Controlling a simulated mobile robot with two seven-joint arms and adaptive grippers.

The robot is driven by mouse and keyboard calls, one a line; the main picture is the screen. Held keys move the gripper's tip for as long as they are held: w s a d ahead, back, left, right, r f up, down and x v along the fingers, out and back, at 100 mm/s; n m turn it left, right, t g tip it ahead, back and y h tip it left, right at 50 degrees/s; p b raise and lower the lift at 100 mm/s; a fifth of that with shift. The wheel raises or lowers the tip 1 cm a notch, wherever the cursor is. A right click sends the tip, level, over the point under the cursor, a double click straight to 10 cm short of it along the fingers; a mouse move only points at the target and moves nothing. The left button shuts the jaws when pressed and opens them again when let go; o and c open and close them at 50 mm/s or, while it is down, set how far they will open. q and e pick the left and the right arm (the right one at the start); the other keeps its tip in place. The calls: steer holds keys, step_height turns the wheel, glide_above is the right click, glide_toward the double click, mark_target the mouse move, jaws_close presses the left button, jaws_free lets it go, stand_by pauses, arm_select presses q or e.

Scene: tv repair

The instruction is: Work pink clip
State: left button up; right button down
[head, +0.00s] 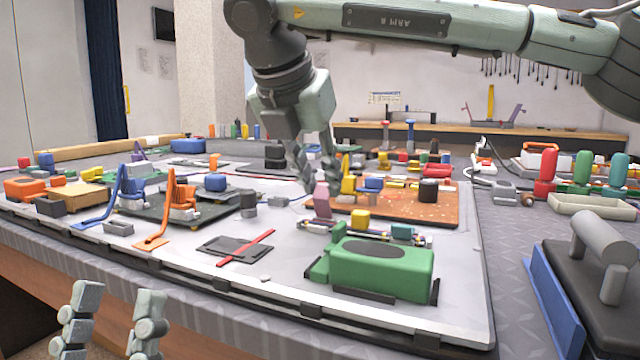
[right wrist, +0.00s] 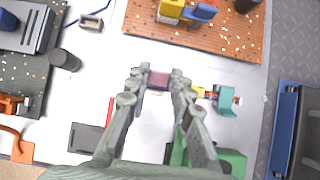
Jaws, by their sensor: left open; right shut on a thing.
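The pink clip (head: 322,199) stands at the near left edge of the orange-brown board in the head view. In the right wrist view the pink clip (right wrist: 159,80) sits between the fingertips. My right gripper (head: 320,172) reaches down from above and is shut on its top; it also shows in the right wrist view (right wrist: 158,75). The clip's lower end is partly hidden, so I cannot tell if it touches the surface. My left gripper (head: 114,300) is open and empty at the lower left, in front of the table edge.
The orange-brown circuit board (head: 440,208) carries yellow, blue and black parts. A green block (head: 382,268) lies in front of the clip, beside a teal part (head: 401,232). A red stick (head: 246,247) lies on a dark plate to the left. Bare white mat (head: 290,285) is free at the front.

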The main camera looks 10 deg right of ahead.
stand_by(0.4)
steer(key=c, duration=1.3)
jaws_free()
steer(key=v, duration=1.2)
steer(key=shift+s, duration=0.1)
